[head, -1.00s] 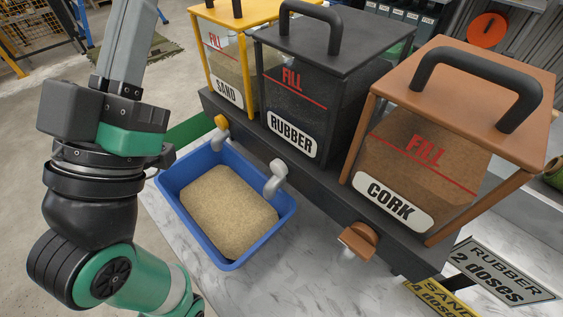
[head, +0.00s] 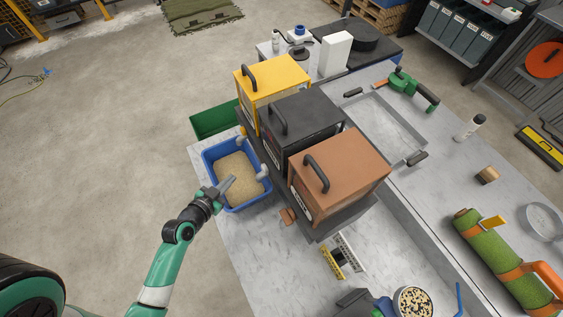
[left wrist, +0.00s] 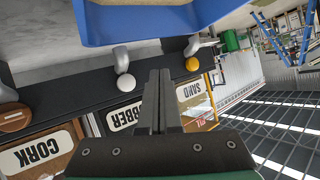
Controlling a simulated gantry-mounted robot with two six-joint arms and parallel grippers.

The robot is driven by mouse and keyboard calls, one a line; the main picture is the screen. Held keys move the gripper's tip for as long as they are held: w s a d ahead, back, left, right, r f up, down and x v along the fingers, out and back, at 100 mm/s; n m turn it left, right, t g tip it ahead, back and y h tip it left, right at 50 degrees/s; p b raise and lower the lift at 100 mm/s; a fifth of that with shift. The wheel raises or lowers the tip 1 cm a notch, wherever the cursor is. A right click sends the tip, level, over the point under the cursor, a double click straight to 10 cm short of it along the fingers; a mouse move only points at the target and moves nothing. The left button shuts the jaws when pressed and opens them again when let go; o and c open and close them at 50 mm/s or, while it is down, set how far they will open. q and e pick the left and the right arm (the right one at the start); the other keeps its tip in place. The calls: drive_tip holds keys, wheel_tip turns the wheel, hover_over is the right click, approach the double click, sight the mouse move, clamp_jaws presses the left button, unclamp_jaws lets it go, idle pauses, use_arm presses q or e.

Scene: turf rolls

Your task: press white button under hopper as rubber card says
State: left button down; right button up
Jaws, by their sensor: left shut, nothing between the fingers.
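The black rubber hopper (head: 300,118) stands between the yellow sand hopper (head: 270,85) and the brown cork hopper (head: 335,165). In the left wrist view, which is upside down, the white button (left wrist: 126,83) shows by a grey spout under the rubber hopper's label. My left gripper (head: 230,183) is shut and empty over the blue tray (head: 208,165), which holds tan sand. In the left wrist view its fingertips (left wrist: 160,73) appear between the white and yellow (left wrist: 192,64) buttons, apart from both. The rubber card (head: 350,252) is too small to read now.
A yellow card (head: 332,263) stands beside the rubber card. A brown button (head: 288,216) sticks out below the cork hopper. A green bin (head: 212,119) lies behind the blue tray. The marble counter (head: 255,260) is clear at the front left.

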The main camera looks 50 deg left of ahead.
sight(265, 168)
use_arm(q)
drive_tip(key=shift+s+d+f, duration=0.4)
drive_tip(key=shift+s+d, duration=0.1)
drive_tip(key=shift+s, duration=0.3)
use_arm(e)
drive_tip(key=shift+d+r+h, duration=0.25)
drive_tip(key=shift+r+h, duration=0.05)
drive_tip(key=shift+r, duration=0.25)
use_arm(q)
drive_tip(key=w+d+p, duration=0.1)
drive_tip(key=w, duration=0.7)
drive_tip(key=shift+w+d, duration=0.25)
drive_tip(key=shift+w, duration=0.15)
use_arm(e)
drive_tip(key=shift+r, duration=0.6)
